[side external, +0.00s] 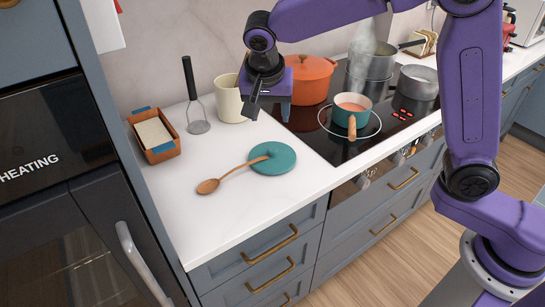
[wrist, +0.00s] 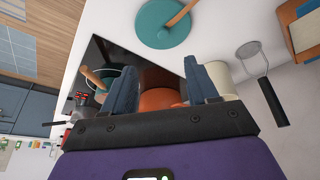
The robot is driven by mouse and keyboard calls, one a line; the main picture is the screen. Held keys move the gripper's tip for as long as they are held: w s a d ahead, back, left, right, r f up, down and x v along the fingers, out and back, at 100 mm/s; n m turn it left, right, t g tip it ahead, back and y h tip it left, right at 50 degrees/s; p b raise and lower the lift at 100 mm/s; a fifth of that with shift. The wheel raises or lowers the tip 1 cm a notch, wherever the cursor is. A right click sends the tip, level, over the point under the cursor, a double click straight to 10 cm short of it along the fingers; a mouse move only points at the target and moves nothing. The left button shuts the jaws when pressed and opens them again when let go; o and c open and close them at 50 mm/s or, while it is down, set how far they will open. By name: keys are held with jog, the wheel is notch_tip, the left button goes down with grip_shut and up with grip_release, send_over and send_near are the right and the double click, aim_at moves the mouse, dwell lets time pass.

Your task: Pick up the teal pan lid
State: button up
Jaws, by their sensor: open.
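The teal pan lid (side external: 282,163) lies flat on the white worktop, left of the hob. It also shows at the top of the wrist view (wrist: 152,22). A wooden spoon (side external: 225,180) lies with its handle end over the lid and its bowl on the worktop to the left; part of its handle shows in the wrist view (wrist: 182,13). My gripper (side external: 268,108) is open and empty, raised above the worktop behind the lid, near the cream mug and orange pot. Both fingers show in the wrist view (wrist: 160,70), apart from the lid.
The black hob (side external: 335,150) holds an orange pot (side external: 312,82), a small teal pan (side external: 342,112) and steel pots (side external: 415,88). The worktop in front of the lid is clear.

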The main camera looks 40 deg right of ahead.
jog(key=w+m, duration=0.1)
send_over(272, 149)
jog(key=s+a, duration=0.2)
notch_tip(272, 149, down, 11)
jog(key=shift+d+f, duration=0.1)
jog(key=shift+x, duration=2.65)
jog(key=shift+w+d, duration=0.1)
grip_shut()
